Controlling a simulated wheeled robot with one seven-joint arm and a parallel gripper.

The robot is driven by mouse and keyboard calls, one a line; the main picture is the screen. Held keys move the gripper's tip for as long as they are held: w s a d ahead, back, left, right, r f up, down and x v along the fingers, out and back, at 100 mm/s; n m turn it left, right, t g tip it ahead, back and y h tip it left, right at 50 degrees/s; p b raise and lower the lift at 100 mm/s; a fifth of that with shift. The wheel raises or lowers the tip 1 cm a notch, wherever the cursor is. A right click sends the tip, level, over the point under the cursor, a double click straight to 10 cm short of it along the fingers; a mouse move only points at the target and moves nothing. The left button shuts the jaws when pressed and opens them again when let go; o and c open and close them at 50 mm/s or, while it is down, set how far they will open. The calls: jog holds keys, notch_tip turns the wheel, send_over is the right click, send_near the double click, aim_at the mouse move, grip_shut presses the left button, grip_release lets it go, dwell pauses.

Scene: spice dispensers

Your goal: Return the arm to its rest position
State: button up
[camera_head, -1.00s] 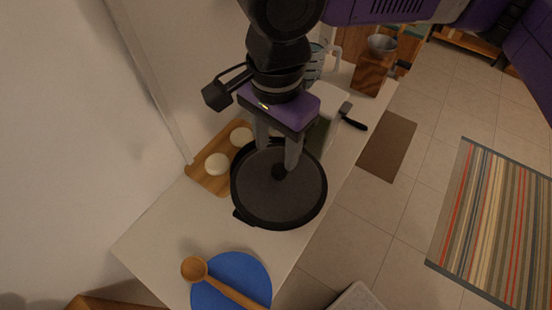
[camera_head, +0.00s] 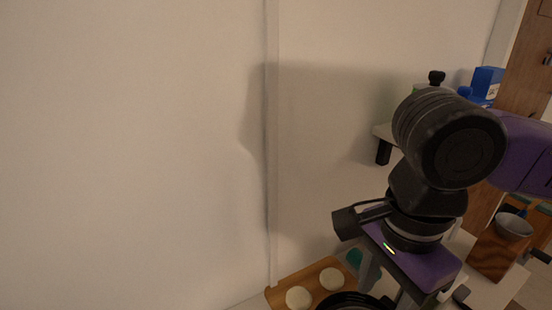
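My gripper (camera_head: 388,287) is in the lower right, pointing down, under its purple hand and dark wrist. Its two grey fingers are spread apart, and I see nothing held between them. Their lower ends are near the bottom edge of the picture. The black round pan (camera_head: 352,302) is just below and left of the fingers, mostly cut off by the picture edge. I cannot tell how far above it the fingers are.
A wooden board (camera_head: 325,268) with two pale round pieces lies against the wall (camera_head: 130,140). A wall shelf (camera_head: 382,135) holding a blue box (camera_head: 487,82) is behind my arm. A wooden block with a grey bowl (camera_head: 514,226) stands at right. The wall's left side is clear.

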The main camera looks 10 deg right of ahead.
jog(key=w+a+r+n+t+y, duration=0.3)
jog(key=w+a+r+n+y, duration=0.15)
jog(key=a+n, duration=0.2)
jog(key=w+a+r+n+t+y, duration=0.4)
jog(key=w+a+r+n, duration=0.2)
jog(key=a, duration=0.2)
jog(key=w+a+r+n+t+y, duration=0.1)
jog(key=a+r+n+t+y, duration=0.3)
jog(key=r, duration=0.5)
jog(key=d+r+t+y, duration=0.4)
jog(key=r+t, duration=0.1)
jog(key=r, duration=0.3)
jog(key=d+f+m+t+h, duration=0.4)
jog(key=d+m+t+h, duration=0.2)
jog(key=d+t+h, duration=0.35)
jog(key=s+d+f+m+g+h, duration=0.1)
jog(key=s+d+f+h, duration=0.2)
jog(key=f+h, duration=0.3)
jog(key=s+d+f+m+h, duration=0.2)
jog(key=s+d+f+h, duration=0.15)
jog(key=f, duration=0.45)
jog(key=s+f+n+g+y, duration=0.1)
jog(key=s+f+n+g, duration=0.3)
jog(key=s+f, duration=0.8)
jog(key=s+a+f+n+g+y, duration=0.1)
jog(key=s+f+n+g, duration=0.3)
jog(key=s+f, duration=0.9)
jog(key=shift+s+a+f+g, duration=0.2)
jog(key=shift+s+g, duration=0.4)
jog(key=shift+g, duration=0.25)
